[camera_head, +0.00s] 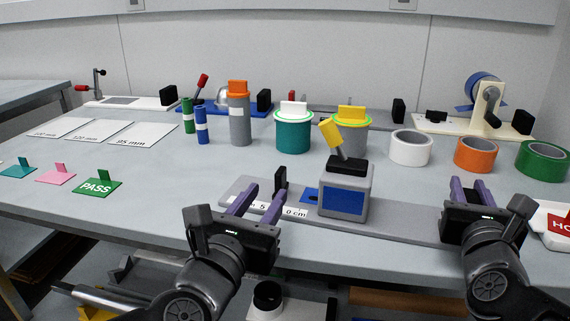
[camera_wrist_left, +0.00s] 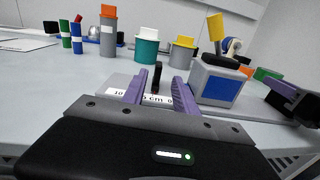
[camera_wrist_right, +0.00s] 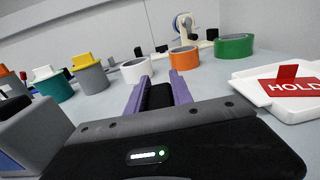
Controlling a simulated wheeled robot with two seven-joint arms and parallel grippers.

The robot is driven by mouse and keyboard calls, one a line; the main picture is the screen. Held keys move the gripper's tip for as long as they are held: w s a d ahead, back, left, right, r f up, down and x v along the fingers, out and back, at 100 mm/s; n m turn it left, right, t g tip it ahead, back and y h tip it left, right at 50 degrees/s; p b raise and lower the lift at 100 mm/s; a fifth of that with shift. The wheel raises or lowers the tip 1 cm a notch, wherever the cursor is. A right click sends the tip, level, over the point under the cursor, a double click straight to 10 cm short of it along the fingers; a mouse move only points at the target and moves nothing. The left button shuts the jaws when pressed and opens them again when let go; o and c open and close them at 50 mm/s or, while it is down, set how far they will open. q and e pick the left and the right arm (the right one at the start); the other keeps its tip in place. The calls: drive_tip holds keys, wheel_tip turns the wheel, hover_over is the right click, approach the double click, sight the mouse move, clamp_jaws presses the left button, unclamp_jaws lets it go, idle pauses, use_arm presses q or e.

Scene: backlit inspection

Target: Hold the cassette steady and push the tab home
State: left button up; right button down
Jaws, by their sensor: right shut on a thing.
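A grey block (camera_head: 345,193) with a blue front face, black top and tilted yellow lever (camera_head: 332,137) stands on a long grey base plate (camera_head: 403,219) at the table's front. I cannot tell for sure which part is the cassette. A small blue flat piece (camera_head: 309,195) shows at the block's left side and may be the tab. My left gripper (camera_head: 264,189) is open over the plate's left part, its fingers apart; a black upright (camera_wrist_left: 157,76) shows between and beyond them. My right gripper (camera_head: 471,181) is shut on a black upright (camera_wrist_right: 160,96) at the plate's right end.
Tape rolls, white (camera_head: 410,148), orange (camera_head: 475,155) and green (camera_head: 541,160), stand behind the right arm. A white tray with a red HOLD card (camera_wrist_right: 292,86) is at right. Canisters (camera_head: 293,133) stand behind the block. A green PASS card (camera_head: 97,188) lies left.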

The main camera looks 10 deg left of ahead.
sight(284, 167)
use_arm(q)
drive_tip(key=shift+a+n, duration=0.1)
drive_tip(key=shift+n, duration=0.2)
drive_tip(key=w, duration=0.4)
drive_tip(key=w+d, duration=0.1)
drive_tip(key=w, duration=0.7)
drive_tip(key=shift+d, duration=0.15)
drive_tip(key=shift+c, duration=0.3)
clamp_jaws()
idle(0.9)
